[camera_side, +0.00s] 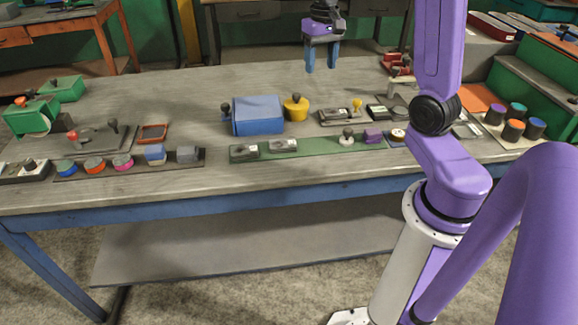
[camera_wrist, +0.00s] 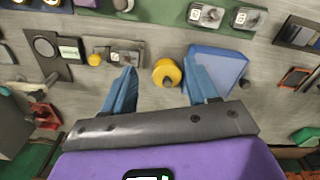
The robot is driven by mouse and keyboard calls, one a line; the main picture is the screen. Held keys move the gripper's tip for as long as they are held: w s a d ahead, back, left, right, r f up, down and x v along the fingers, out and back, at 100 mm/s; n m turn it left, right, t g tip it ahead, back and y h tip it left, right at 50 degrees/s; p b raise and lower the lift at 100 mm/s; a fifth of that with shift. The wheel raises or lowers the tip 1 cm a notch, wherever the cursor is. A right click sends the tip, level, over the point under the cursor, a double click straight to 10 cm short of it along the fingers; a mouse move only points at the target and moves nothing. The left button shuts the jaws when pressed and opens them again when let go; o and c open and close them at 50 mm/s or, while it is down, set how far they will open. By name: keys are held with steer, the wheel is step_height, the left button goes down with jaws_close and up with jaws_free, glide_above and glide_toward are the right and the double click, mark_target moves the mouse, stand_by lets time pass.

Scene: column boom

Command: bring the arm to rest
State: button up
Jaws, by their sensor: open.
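My gripper (camera_side: 322,69) hangs over the far part of the workbench (camera_side: 200,90) in the side view, with its blue fingers pointing down. The fingers are apart and nothing is held between them. In the wrist view my gripper (camera_wrist: 160,62) shows both fingers spread, with bare bench and a round yellow piece (camera_wrist: 164,76) seen below and between them. In the side view the yellow piece (camera_side: 296,109) stands on the bench, apart from and below the fingertips.
A blue box (camera_side: 258,116) stands beside the yellow piece. A green strip (camera_side: 315,149) with small parts runs along the front. A lever plate (camera_side: 98,138) and green machine (camera_side: 30,116) are at left. Colored cylinders (camera_side: 514,131) stand at right. Bare bench lies at the back left.

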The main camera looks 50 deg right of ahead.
steer(key=s+a+f+n, duration=0.1)
steer(key=s+a+n, duration=0.55)
steer(key=a, duration=0.45)
steer(key=s+a+f+n, duration=0.1)
steer(key=s+a+n, duration=0.6)
steer(key=a, duration=0.4)
steer(key=s+a+f+n, duration=0.1)
steer(key=s+n, duration=0.3)
steer(key=s, duration=0.5)
steer(key=shift+s+a, duration=0.15)
steer(key=shift+s, duration=0.25)
steer(key=shift+o, duration=0.9)
steer(key=shift+s+f, duration=0.15)
steer(key=shift+s, duration=0.2)
steer(key=o, duration=0.5)
steer(key=shift+n, duration=0.25)
steer(key=shift+o, duration=0.5)
steer(key=shift+w, duration=0.3)
steer(key=w+d+r+m, duration=0.1)
steer(key=w+d+r, duration=0.1)
steer(key=w+d, duration=0.6)
steer(key=w+d+r+m, duration=0.1)
steer(key=w+d+r, duration=0.2)
steer(key=w, duration=0.9)
steer(key=d+r+m, duration=0.2)
steer(key=d, duration=2.8)
step_height(320, 180, down, 10)
steer(key=shift+s, duration=0.2)
